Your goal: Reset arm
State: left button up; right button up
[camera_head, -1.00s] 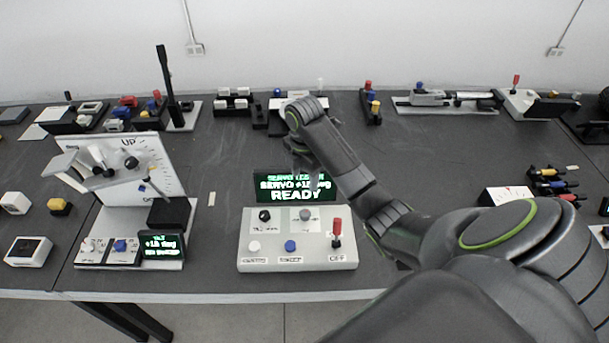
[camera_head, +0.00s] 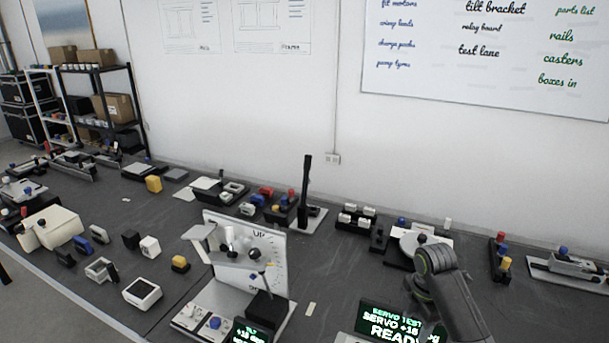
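One of my arms (camera_head: 447,290) reaches up from the bottom right of the head view, its dark wrist in front of the servo test box. Its gripper is hidden behind the arm. My other arm is not in view. The servo tester's display (camera_head: 385,322) reads "SERVO TEST", "SERVO +18" and "READY", partly covered by my arm. A tilt stand with a white dial plate (camera_head: 270,262) marked "UP" stands left of it, with a small display (camera_head: 250,333) at its foot.
The dark bench (camera_head: 320,262) carries many small devices. Shelves (camera_head: 100,105) stand at the back left.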

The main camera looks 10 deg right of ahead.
jog(key=s+a+f+m+t, duration=0.1)
jog(key=s+f+m, duration=0.35)
jog(key=s, duration=0.35)
jog(key=s+a+f+m+t, duration=0.1)
jog(key=s+f+m, duration=0.2)
jog(key=s+m, duration=0.45)
jog(key=s+r+m+t+h, duration=0.2)
jog(key=s+r+m, duration=0.2)
jog(key=s+m, duration=0.75)
notch_tip(320, 180, down, 29)
jog(key=s+d+n+g+b, duration=0.2)
jog(key=s+n+b, duration=0.15)
jog(key=b, duration=0.25)
jog(key=s+a+f+b, duration=0.1)
jog(key=s+f+b, duration=0.1)
jog(key=s+f, duration=0.5)
jog(key=s+f+g+y+b, duration=0.1)
jog(key=s+f+b, duration=0.2)
jog(key=s+f, duration=0.4)
notch_tip(320, 180, down, 9)
jog(key=shift+s+a+r, duration=0.1)
jog(key=shift+s+a, duration=0.2)
jog(key=shift+a, duration=0.1)
